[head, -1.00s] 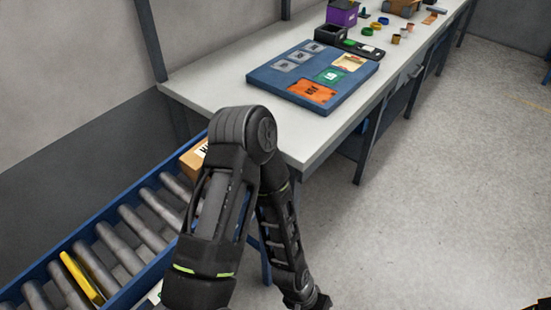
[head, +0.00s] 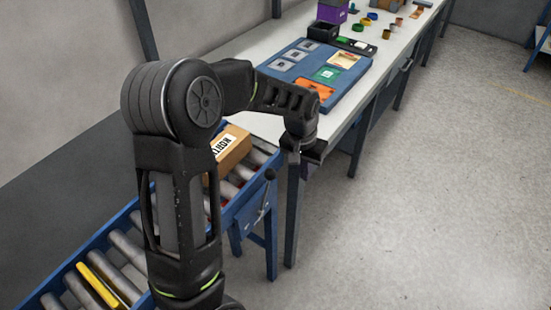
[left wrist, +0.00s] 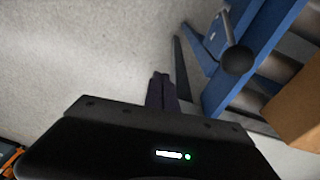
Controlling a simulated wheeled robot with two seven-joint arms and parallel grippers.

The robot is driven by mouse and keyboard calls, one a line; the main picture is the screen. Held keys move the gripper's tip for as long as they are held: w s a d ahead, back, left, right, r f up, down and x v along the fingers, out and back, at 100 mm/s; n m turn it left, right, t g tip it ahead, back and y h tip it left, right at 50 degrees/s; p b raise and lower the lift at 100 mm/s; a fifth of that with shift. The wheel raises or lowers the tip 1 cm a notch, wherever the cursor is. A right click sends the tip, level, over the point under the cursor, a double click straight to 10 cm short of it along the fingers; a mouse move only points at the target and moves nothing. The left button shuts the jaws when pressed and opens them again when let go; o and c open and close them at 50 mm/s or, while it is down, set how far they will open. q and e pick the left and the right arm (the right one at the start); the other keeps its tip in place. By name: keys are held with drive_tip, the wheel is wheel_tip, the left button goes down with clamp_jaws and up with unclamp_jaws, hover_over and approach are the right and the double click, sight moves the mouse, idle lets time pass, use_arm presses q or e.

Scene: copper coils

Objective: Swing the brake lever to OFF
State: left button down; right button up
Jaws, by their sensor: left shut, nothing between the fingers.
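The brake lever (head: 264,198) is a thin metal rod with a black ball knob. No ON or OFF mark is readable. My left gripper (head: 292,155) is above and right of the knob in the head view, near the table's front corner. In the left wrist view its fingers (left wrist: 160,90) are together and empty, apart from the lever. My right gripper is out of view.
A cardboard box (head: 232,148) lies on the conveyor rollers, with a yellow bar (head: 98,286) farther left. The white worktable (head: 262,128) carries a blue board (head: 345,92) close behind my forearm. Open floor (head: 420,200) lies to the right.

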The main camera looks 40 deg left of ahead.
use_arm(q)
drive_tip(key=a+r, duration=0.3)
drive_tip(key=r, duration=0.2)
drive_tip(key=s+a+r+n+y, duration=0.1)
drive_tip(key=a+r, duration=0.3)
drive_tip(key=r, duration=0.2)
drive_tip(key=shift+s+a+r, duration=0.15)
drive_tip(key=shift+s+r, duration=0.1)
drive_tip(key=shift+r, duration=0.05)
drive_tip(key=f, duration=0.3)
drive_tip(key=w+f+p, duration=0.1)
drive_tip(key=f, duration=0.6)
drive_tip(key=shift+w+a, duration=0.15)
drive_tip(key=shift+a, duration=0.15)
drive_tip(key=s, duration=0.1)
drive_tip(key=s+p, duration=0.1)
drive_tip(key=s, duration=0.1)
drive_tip(key=shift+s+d+r+p, duration=0.35)
drive_tip(key=shift+s+d+r, duration=0.05)
